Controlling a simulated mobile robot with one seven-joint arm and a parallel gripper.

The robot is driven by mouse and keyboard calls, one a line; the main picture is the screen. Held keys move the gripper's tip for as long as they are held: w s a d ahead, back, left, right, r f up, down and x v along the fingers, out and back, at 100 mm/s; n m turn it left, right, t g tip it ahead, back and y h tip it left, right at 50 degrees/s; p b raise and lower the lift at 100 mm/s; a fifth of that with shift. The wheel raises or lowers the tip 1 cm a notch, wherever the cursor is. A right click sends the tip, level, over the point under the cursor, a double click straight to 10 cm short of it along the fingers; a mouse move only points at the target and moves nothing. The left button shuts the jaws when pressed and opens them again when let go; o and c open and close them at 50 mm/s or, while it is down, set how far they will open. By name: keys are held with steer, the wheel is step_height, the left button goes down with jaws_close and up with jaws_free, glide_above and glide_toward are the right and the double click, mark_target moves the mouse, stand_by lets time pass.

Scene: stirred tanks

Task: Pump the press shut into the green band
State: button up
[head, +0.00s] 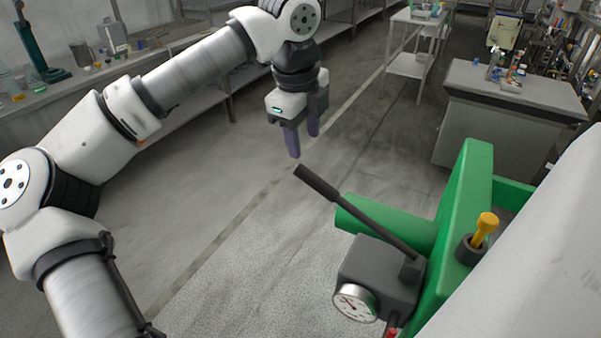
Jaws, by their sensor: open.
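The green press (459,215) stands at the lower right. A dark grey pump block (375,273) sits on its near side, with a round dial gauge (355,303) on its face. The dial is too small to read, and I cannot make out a green band. A black pump lever (355,208) slopes up and left from the block to a thick grip. My gripper (302,143) points down, open and empty, just above and apart from the lever's grip end. Its fingers are purple.
A yellow-topped knob (485,228) stands on the press, and a small red part (392,333) shows below the block. A pale panel fills the lower right corner. A grey cabinet (510,95) stands behind, a bench with bottles (40,88) at left. The floor between is clear.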

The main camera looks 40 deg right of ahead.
mark_target(308, 172)
steer(key=f+p, duration=0.1)
steer(key=f, duration=0.2)
steer(key=d+f+p, duration=0.1)
steer(key=f, duration=0.3)
steer(key=d+f, duration=0.1)
steer(key=f, duration=0.3)
steer(key=shift+w+f+p, duration=0.15)
steer(key=shift+w+p, duration=0.15)
steer(key=shift+p, duration=0.1)
steer(key=shift+c, duration=0.4)
jaws_close()
